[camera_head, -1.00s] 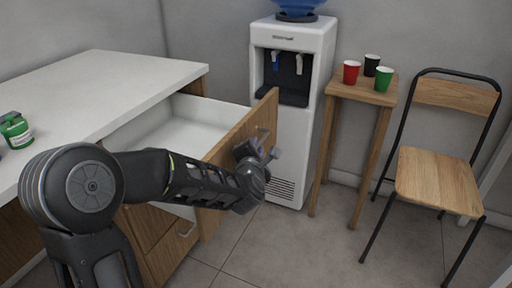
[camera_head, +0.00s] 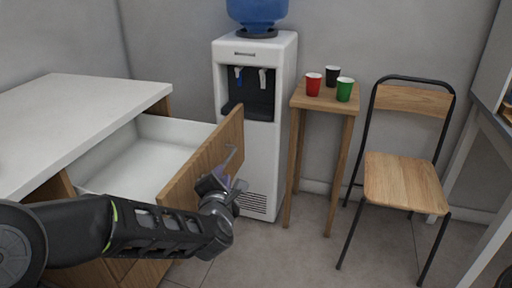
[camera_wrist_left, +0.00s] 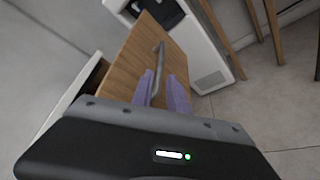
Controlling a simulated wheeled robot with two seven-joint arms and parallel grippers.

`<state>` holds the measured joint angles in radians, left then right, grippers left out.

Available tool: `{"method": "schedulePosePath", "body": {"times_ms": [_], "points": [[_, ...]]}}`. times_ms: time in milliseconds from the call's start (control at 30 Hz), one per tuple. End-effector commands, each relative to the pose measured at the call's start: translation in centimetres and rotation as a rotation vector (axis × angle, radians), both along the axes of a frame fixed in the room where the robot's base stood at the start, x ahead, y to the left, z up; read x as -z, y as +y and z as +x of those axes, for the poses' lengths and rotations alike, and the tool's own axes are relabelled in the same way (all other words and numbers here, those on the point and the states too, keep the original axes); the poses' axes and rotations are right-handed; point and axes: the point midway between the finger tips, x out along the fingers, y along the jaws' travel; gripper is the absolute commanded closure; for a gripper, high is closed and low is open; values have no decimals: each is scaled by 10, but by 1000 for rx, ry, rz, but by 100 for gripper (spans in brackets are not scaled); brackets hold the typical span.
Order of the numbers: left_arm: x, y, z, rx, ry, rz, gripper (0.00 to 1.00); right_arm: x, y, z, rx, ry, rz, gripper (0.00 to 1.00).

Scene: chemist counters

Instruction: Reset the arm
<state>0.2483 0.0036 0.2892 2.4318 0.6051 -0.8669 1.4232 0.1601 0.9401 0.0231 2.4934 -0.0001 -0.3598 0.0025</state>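My left arm reaches in from the left in the head view. Its gripper (camera_head: 229,180) is in front of the outer face of an open drawer (camera_head: 205,165). In the left wrist view the two purple fingers (camera_wrist_left: 163,92) stand apart, with a gap between them. The drawer's metal handle (camera_wrist_left: 159,62) runs into the space between the fingertips, closer to the left finger. I see no clear grip on it. The drawer is pulled out of the white-topped counter (camera_head: 65,115) and its visible inside is empty. My right gripper is not in view.
A white water dispenser (camera_head: 255,140) stands just beyond the drawer. A small wooden stand (camera_head: 325,103) holds red, black and green cups. A folding chair (camera_head: 403,182) stands to the right, and a table (camera_head: 490,125) is at the right edge. Floor between them is clear.

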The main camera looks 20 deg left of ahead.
Motion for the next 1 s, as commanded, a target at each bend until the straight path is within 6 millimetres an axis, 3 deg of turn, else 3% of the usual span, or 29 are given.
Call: {"method": "schedulePosePath", "body": {"times_ms": [267, 467, 533, 667, 800, 900, 1000], "points": [[1, -1, 0, 21, 29, 60, 80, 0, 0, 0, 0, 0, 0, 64], [15, -22, 4, 191, 162, 346, 80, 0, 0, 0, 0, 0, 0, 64], [47, -39, 4, 334, 271, 521, 80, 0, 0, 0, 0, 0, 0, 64], [144, -87, -14, 705, 481, 841, 80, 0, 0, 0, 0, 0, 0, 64], [242, -133, -61, 1097, 606, 1061, 80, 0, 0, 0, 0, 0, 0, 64], [300, -161, -106, 1358, 645, 1151, 80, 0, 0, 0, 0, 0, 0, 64], [345, -181, -152, 1568, 659, 1184, 80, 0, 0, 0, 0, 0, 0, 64]]}}
